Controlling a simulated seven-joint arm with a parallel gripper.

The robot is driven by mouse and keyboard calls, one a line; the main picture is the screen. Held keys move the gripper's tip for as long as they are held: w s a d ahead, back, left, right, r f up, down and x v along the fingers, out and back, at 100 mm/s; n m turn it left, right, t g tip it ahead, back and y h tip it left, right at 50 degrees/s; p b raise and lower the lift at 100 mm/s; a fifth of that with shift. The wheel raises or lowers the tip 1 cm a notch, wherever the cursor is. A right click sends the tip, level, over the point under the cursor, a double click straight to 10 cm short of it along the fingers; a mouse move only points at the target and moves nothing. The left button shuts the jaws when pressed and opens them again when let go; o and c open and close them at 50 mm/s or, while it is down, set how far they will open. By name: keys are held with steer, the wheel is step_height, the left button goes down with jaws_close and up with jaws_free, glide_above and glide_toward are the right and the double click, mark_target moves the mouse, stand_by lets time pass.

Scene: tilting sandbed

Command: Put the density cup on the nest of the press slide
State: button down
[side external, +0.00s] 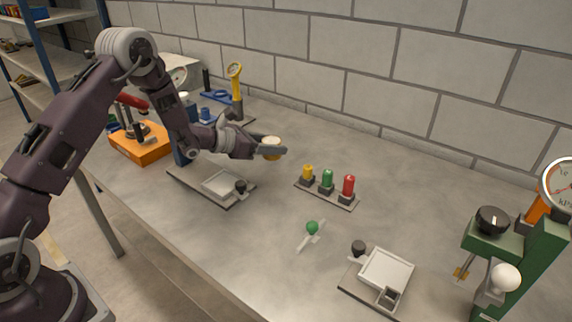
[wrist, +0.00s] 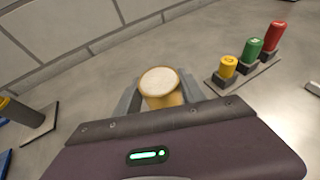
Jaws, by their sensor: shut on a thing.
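The density cup (side external: 271,148) is a small yellow cup with a pale, full-looking top. My gripper (side external: 270,153) is shut on it and holds it roughly upright above the table, behind the row of coloured pegs. In the wrist view the cup (wrist: 161,88) sits between the two grey fingers of my gripper (wrist: 160,98), which hide parts of its sides. A green press (side external: 520,262) with a black knob, a white ball-ended lever and a dial stands at the right edge, partly cut off. I cannot make out a slide or nest on it for certain.
A rack (side external: 327,194) holds yellow, green and red pegs. Plates with a white tray stand at left (side external: 222,186) and front right (side external: 386,271). A green-knobbed piece (side external: 312,228) lies between. An orange device (side external: 140,146) and yellow gauge post (side external: 236,88) stand back left.

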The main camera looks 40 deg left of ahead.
mark_target(272, 157)
steer(key=shift+f, duration=1.95)
steer(key=c, duration=0.7)
jaws_free()
steer(key=shift+f, duration=0.15)
